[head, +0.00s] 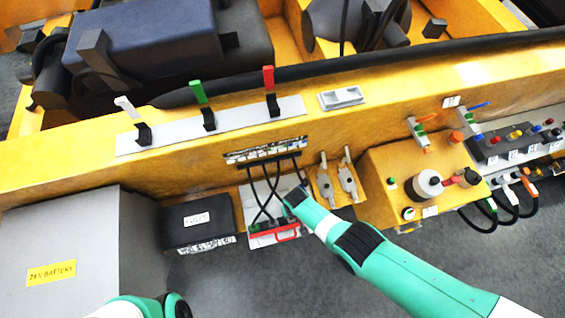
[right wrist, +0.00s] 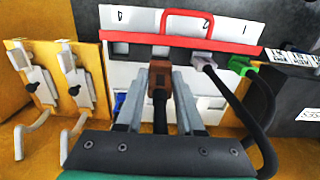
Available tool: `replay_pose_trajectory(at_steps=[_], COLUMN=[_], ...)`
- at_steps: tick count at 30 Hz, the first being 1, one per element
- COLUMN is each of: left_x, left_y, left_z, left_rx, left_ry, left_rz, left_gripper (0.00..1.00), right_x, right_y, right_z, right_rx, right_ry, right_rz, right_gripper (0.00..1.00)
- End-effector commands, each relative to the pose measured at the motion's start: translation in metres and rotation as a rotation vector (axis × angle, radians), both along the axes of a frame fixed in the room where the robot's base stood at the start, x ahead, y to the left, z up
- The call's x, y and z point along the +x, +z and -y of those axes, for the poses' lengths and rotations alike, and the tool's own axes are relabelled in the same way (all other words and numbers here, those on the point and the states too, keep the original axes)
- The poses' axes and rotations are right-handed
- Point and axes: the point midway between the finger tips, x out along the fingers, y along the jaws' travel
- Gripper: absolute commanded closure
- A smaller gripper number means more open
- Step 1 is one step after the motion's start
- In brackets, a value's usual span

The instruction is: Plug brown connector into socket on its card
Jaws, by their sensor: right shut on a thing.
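My right gripper (right wrist: 158,82) is shut on the brown connector (right wrist: 160,74), with one grey finger on each side of it and its black cable running back between them. The connector's front end points at the socket row of the white card (right wrist: 145,18), which has a red handle (right wrist: 188,14). I cannot tell whether its tip is in the socket. An open dark socket (right wrist: 120,48) shows to its left. A grey connector (right wrist: 202,60) and a green connector (right wrist: 240,65) sit at the card's edge on the right. In the head view, my right gripper (head: 292,197) is beside the card (head: 262,240). My left gripper is not visible.
Black cables (head: 262,185) hang from a labelled strip (head: 265,150) to the card. A black box (head: 197,220) stands left of the card. Latches (head: 347,182) on a yellow plate and a yellow housing (head: 380,160) are on the right. A grey battery box (head: 75,250) is at far left.

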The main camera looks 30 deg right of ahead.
Motion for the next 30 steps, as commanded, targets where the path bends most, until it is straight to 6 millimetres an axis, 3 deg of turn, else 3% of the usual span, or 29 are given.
replay_pose_trajectory(at_steps=[11, 24, 30], left_x=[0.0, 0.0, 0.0], left_y=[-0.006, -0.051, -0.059], left_z=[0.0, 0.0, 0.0], left_rx=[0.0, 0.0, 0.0], left_ry=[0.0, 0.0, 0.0], left_rz=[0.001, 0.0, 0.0], left_gripper=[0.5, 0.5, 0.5], right_x=[0.0, 0.0, 0.0], right_y=[-0.006, -0.051, -0.059], right_z=[-0.001, -0.001, -0.001], right_rx=[0.0, 0.0, 0.0], right_ry=[0.002, 0.003, 0.003], right_rz=[0.0, 0.001, 0.001], right_gripper=[1.0, 1.0, 1.0])
